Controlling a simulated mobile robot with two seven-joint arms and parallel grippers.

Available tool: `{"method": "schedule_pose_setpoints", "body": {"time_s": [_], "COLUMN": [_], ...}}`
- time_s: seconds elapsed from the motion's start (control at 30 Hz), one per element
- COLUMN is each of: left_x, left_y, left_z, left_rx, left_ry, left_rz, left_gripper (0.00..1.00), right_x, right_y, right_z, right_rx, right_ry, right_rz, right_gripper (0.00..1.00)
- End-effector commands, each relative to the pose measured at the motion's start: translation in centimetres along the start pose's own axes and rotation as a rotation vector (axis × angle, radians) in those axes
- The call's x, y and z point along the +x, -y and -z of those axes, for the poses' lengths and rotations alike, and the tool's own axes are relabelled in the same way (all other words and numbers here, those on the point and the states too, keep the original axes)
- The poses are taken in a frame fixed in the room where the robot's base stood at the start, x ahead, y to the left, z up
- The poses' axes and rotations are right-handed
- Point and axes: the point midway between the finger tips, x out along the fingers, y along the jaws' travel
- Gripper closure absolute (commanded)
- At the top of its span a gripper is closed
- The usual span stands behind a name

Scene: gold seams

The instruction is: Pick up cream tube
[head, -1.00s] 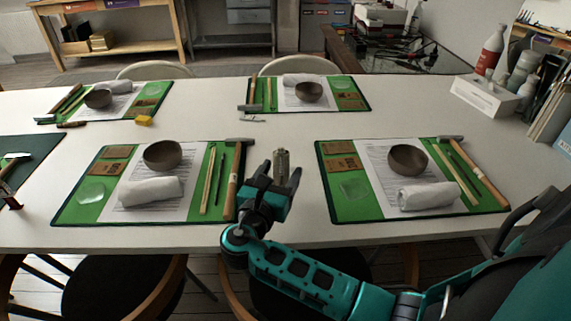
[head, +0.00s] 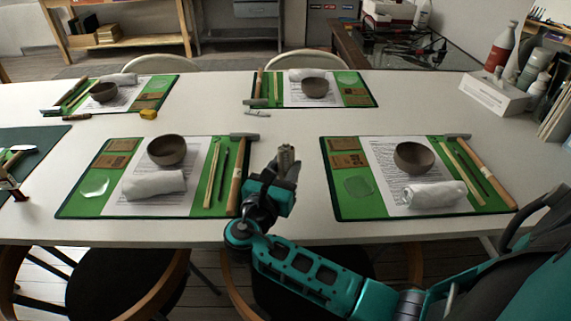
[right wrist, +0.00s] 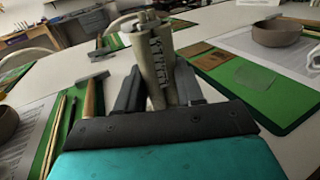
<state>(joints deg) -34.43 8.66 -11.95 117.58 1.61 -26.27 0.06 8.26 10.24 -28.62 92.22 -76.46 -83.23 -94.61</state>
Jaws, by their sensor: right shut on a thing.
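The cream tube (head: 286,157) is a small beige-grey cylinder between the two front place settings. It also shows large in the right wrist view (right wrist: 152,58), with dark marks on its side and a narrower top end. My right gripper (head: 279,174) is shut on its lower part, with one finger on each side. The tube points up and leans slightly. Its lower end is hidden by the gripper. In the head view I cannot tell whether it is clear of the table. My left gripper is not in view.
Green mats with bowls (head: 166,150), rolled cloths (head: 154,185) and hammers (head: 487,172) lie on the white table (head: 215,110). One hammer (head: 237,180) is close left of my right gripper. A white box with bottles (head: 492,94) stands at the right.

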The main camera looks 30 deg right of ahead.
Motion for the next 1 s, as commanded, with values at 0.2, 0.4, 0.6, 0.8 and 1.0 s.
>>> {"method": "schedule_pose_setpoints", "body": {"time_s": [0.2, 0.4, 0.6, 0.8, 1.0], "left_x": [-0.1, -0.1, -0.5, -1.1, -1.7], "left_y": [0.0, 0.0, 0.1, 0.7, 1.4], "left_z": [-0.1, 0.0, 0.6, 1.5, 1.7], "left_rx": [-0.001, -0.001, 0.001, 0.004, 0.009], "left_ry": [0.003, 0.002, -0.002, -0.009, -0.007], "left_rz": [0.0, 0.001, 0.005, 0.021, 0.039], "left_gripper": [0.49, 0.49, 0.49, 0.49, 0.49], "right_x": [0.0, 0.0, 0.0, 0.0, 0.0], "right_y": [0.0, 0.0, 0.0, 0.0, 0.0], "right_z": [0.0, -0.5, -2.7, -7.2, -12.3], "right_rx": [0.0, 0.002, 0.004, 0.007, 0.007], "right_ry": [0.001, 0.001, 0.002, 0.002, 0.002], "right_rz": [0.0, 0.0, 0.0, 0.001, 0.001], "right_gripper": [0.94, 0.94, 0.94, 0.94, 0.94]}}
